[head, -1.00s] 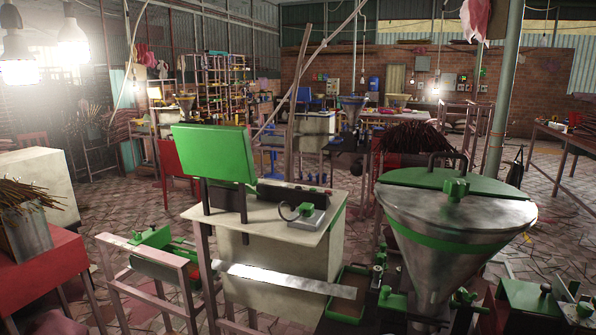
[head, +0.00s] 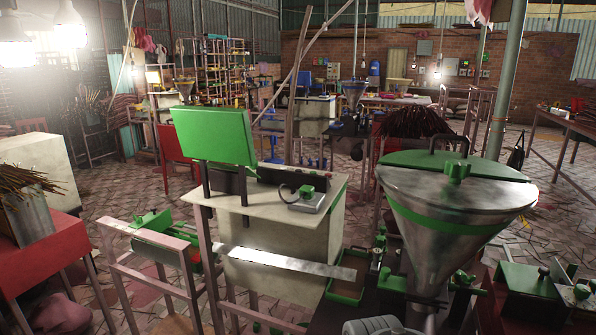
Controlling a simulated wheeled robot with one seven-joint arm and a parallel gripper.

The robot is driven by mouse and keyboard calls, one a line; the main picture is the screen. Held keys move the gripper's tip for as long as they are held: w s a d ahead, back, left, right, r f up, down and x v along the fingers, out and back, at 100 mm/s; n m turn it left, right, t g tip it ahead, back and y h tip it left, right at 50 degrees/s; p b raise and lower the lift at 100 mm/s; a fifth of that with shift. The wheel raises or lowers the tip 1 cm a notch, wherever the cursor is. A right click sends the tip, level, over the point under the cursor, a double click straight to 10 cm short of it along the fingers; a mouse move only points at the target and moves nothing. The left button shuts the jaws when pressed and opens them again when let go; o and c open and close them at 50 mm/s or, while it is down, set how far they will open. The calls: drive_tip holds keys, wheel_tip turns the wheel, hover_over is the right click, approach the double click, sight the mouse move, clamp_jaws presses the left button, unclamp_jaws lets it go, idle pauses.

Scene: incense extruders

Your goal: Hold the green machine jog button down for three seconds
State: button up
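The green machine is a pale cabinet (head: 280,262) with a tilted green panel (head: 213,136) on its top, left of the middle in the head view. A small grey metal box (head: 309,204) with a small green top part (head: 307,192) and a dark cable loop sits on the right of the cabinet's top. That green part may be the jog button; it is too small to tell. Nothing is touching it. My gripper is not in view. A grey rounded part, perhaps of my arm, shows at the bottom edge right of the middle.
A large metal hopper (head: 445,235) with a green lid stands close on the right of the cabinet. A metal strip (head: 285,262) crosses the cabinet's front. A red table (head: 42,255) with incense sticks is at left. Patterned floor (head: 105,215) lies between them.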

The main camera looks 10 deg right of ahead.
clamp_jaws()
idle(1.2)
